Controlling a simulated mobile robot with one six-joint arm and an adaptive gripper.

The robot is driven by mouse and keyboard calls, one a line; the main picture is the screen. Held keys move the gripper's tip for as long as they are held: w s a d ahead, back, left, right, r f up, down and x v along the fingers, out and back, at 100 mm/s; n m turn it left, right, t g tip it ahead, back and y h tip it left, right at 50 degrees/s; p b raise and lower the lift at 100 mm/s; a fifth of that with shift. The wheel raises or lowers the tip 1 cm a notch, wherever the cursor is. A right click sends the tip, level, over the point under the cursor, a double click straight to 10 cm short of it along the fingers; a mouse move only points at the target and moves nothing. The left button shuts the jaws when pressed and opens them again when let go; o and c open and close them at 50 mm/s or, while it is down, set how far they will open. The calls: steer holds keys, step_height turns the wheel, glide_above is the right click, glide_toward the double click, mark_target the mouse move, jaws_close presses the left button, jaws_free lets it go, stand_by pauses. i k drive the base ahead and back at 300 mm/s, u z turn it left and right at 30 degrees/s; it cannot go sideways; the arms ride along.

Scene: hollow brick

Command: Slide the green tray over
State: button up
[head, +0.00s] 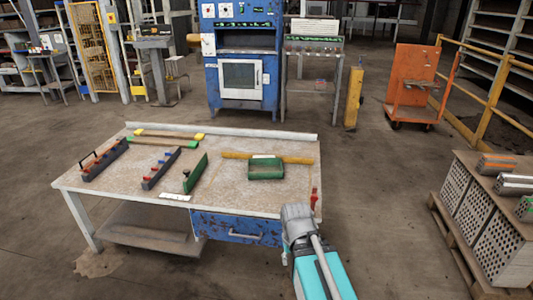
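The green tray (265,175) sits on the right half of the worktable (225,200), near the middle of its depth. It looks like a small shallow box, with a pale patch at its back edge. A yellow bar (298,160) lies just behind it; I cannot tell whether they touch. Part of my arm, grey and teal, rises at the lower right by the table's front right corner, apart from the tray. My gripper's fingers cannot be made out.
Left on the table are two dark racks with coloured pieces (104,160) (161,168), a green upright plate (195,174) and long bars (165,135). A small red object (314,197) stands at the right edge. A brick-loaded pallet (485,220) stands right. Bare tabletop lies before the tray.

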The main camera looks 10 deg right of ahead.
mark_target(258, 168)
steer(key=i, duration=1)
